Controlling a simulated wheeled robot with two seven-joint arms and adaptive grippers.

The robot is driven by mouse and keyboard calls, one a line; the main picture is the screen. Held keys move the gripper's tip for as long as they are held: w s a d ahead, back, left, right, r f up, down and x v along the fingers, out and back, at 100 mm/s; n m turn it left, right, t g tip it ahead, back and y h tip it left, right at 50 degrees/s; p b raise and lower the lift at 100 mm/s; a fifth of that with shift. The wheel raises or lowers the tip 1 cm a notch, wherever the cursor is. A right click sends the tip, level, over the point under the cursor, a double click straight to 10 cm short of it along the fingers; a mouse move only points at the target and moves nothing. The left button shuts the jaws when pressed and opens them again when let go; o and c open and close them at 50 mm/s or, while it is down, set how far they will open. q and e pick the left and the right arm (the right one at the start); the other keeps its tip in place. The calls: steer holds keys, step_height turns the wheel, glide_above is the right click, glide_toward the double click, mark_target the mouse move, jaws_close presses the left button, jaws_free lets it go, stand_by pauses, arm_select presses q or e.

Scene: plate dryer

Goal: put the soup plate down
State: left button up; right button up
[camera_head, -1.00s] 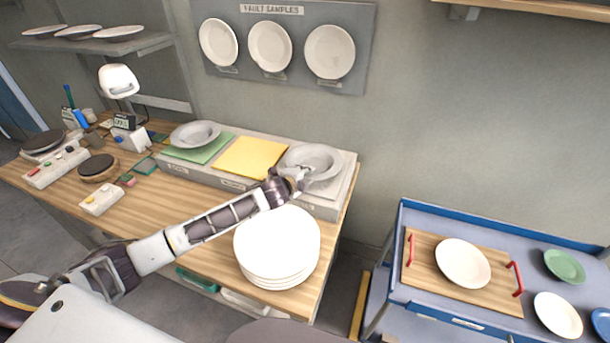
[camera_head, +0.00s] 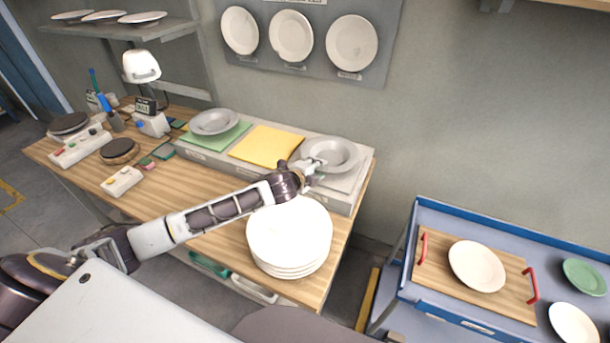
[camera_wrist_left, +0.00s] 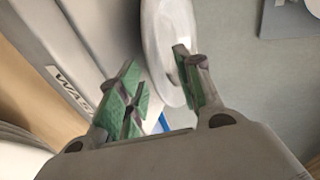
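A grey soup plate (camera_head: 330,154) is at the right end of the long pale raised board (camera_head: 345,198) at the back of the table. It looks level, face up; I cannot tell whether its underside touches the surface. My left gripper (camera_head: 312,168) is at the plate's near left rim. In the left wrist view its green-padded fingers (camera_wrist_left: 158,80) stand apart with a clear gap. The plate (camera_wrist_left: 166,30) shows just beyond them, partly behind one finger. A second grey soup plate (camera_head: 213,121) sits on a green mat (camera_head: 232,138). My right gripper is not in view.
A stack of white plates (camera_head: 290,235) stands near the table's front right, close to my left forearm. A yellow mat (camera_head: 267,145) lies between the soup plates. Hotplates and switch boxes (camera_head: 122,181) fill the left. A blue trolley (camera_head: 440,306) with plates stands to the right.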

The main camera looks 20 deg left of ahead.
arm_select(q)
steer(key=d+v, duration=0.1)
steer(key=v, duration=0.7)
steer(key=shift+a+b, duration=0.35)
steer(key=shift+a, duration=0.15)
steer(key=shift+s+r, duration=0.1)
stand_by(0.4)
